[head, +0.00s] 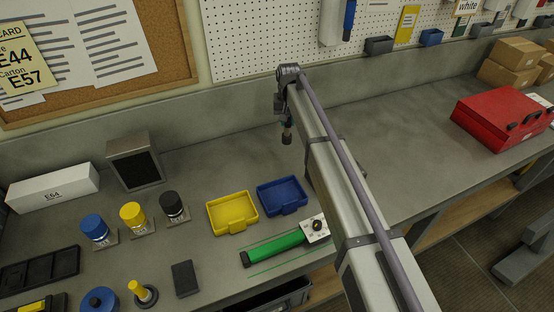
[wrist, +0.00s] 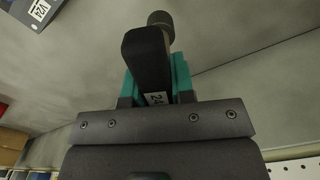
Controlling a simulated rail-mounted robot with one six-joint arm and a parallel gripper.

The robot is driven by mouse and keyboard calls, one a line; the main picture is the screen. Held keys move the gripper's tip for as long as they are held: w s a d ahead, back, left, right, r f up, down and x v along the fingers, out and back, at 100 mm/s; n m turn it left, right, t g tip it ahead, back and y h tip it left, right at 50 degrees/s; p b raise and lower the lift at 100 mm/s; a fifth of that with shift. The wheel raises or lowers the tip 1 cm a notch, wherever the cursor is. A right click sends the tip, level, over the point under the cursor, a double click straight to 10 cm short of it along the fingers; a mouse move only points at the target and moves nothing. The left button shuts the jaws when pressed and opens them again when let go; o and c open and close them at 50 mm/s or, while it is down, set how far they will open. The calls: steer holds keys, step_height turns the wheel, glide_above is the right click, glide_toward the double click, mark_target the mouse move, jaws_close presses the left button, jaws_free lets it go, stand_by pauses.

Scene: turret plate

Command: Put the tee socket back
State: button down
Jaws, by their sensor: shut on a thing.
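My gripper (wrist: 155,85) has teal fingers, shut on a dark tool, which I take as the tee socket (wrist: 150,50). The tool has a blocky dark body with a white label, seemingly reading 24, and a round dark end pointing away from the gripper. In the head view my gripper (head: 286,108) is small and partly hidden by my arm. The dark tool (head: 287,134) hangs below it, above the bench behind the blue tray. The tool's far side and its grip inside the jaws are hidden.
A dark block with a white label (wrist: 38,10) shows at the wrist view's top left. On the bench are a yellow tray (head: 233,212), a blue tray (head: 282,196), a green-handled item (head: 278,243), several capped bottles (head: 134,218) and a red case (head: 503,118).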

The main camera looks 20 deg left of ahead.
mark_target(287, 135)
step_height(287, 135, down, 10)
steer(key=b, duration=0.9)
steer(key=shift+r, duration=0.15)
steer(key=shift+f, duration=0.3)
steer(key=c, duration=1)
jaws_free()
steer(key=shift+r, duration=0.1)
steer(key=shift+o, duration=0.2)
step_height(287, 135, up, 13)
steer(key=p, duration=1.2)
steer(key=shift+d, duration=0.1)
steer(key=shift+f, duration=0.25)
steer(key=shift+f, duration=0.1)
